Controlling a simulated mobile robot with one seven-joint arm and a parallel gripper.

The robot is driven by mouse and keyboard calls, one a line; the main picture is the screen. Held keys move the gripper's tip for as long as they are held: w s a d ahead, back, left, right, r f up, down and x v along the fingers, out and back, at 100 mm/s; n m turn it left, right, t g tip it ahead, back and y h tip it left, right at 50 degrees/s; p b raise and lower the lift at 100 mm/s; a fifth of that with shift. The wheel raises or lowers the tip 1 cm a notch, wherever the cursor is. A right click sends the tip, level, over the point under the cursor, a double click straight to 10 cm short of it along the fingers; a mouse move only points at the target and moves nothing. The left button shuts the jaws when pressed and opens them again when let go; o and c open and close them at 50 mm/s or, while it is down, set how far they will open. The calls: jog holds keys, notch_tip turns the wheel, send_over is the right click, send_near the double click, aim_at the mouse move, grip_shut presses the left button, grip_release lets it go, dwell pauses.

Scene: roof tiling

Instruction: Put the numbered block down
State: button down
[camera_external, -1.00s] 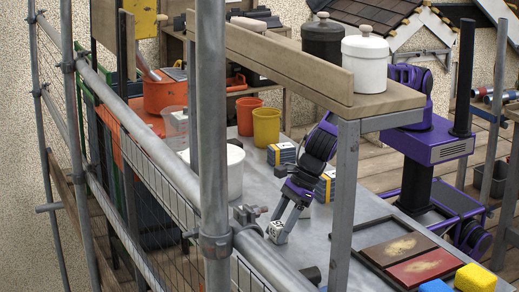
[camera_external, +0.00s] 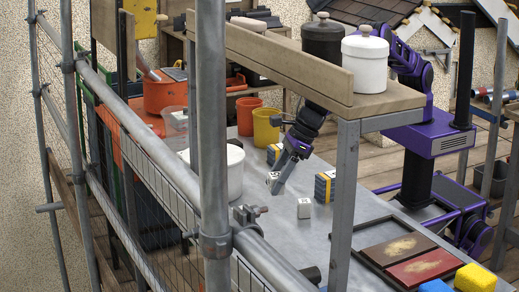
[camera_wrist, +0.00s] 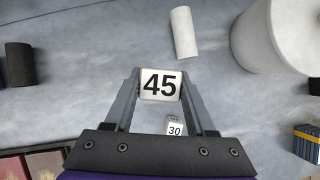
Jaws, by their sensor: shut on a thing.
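My gripper (camera_external: 278,185) is shut on a white block marked 45 (camera_wrist: 161,84). In the wrist view the block sits between the fingertips with its number facing the camera. In the external view this block (camera_external: 272,177) is at the finger ends, above the grey table (camera_external: 335,195). A second white block (camera_external: 304,208) stands on the table to the right of my gripper. In the wrist view a smaller-looking block marked 30 (camera_wrist: 174,128) shows below, between the fingers.
A white bucket (camera_external: 228,178) stands left of my gripper. Blue-and-yellow block stacks (camera_external: 325,187) stand behind and to the right. A white cylinder (camera_wrist: 184,32) lies ahead in the wrist view. A shelf (camera_external: 375,103) and scaffold poles (camera_external: 212,130) are close.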

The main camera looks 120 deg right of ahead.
jog(key=s+d+m+g+h+p, duration=0.1)
jog(key=s+d+m, duration=0.2)
jog(key=s+d, duration=0.35)
jog(key=s+d+m+h+p, duration=0.1)
jog(key=s+d+m+h, duration=0.15)
jog(key=d, duration=0.65)
jog(key=shift+m+y, duration=0.25)
jog(key=shift+y, duration=0.2)
jog(key=f, duration=0.4)
jog(key=f+b, duration=0.1)
jog(key=f, duration=0.4)
jog(key=shift+s+f, duration=0.2)
jog(key=shift+f, duration=0.1)
jog(key=shift+f, duration=0.1)
jog(key=shift+f, duration=0.15)
jog(key=shift+c, duration=1.1)
grip_release()
jog(key=v, duration=1.2)
jog(key=shift+r+p, duration=0.3)
jog(key=shift+p, duration=0.15)
